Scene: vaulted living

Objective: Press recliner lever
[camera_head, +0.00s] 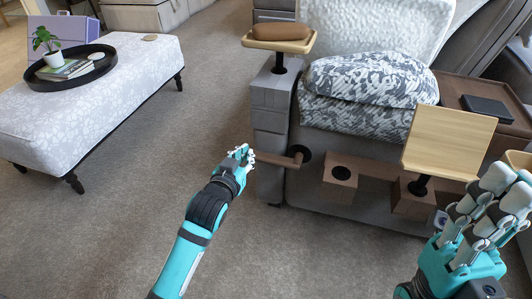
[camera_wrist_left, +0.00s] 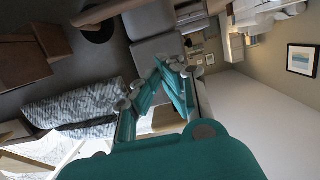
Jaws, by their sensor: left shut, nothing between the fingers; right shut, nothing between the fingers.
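The recliner lever (camera_head: 280,159) is a brown wooden bar on a dark round mount at the recliner's (camera_head: 360,122) near side, pointing left in the head view. My left gripper (camera_head: 243,156) is shut and empty at the lever's left end; I cannot tell whether it touches. In the left wrist view the lever (camera_wrist_left: 106,11) is at the top left, and the shut fingers (camera_wrist_left: 158,85) are apart from it in the picture. My right gripper (camera_head: 488,207) is shut and empty at the lower right, in front of the recliner's wooden side pieces.
A wooden box (camera_head: 340,171) and a raised wooden panel (camera_head: 448,140) stand along the recliner's side. A small tray (camera_head: 252,43) stands on the armrest. A patterned ottoman (camera_head: 135,75) holds a round black tray (camera_head: 42,84). The carpet between is clear.

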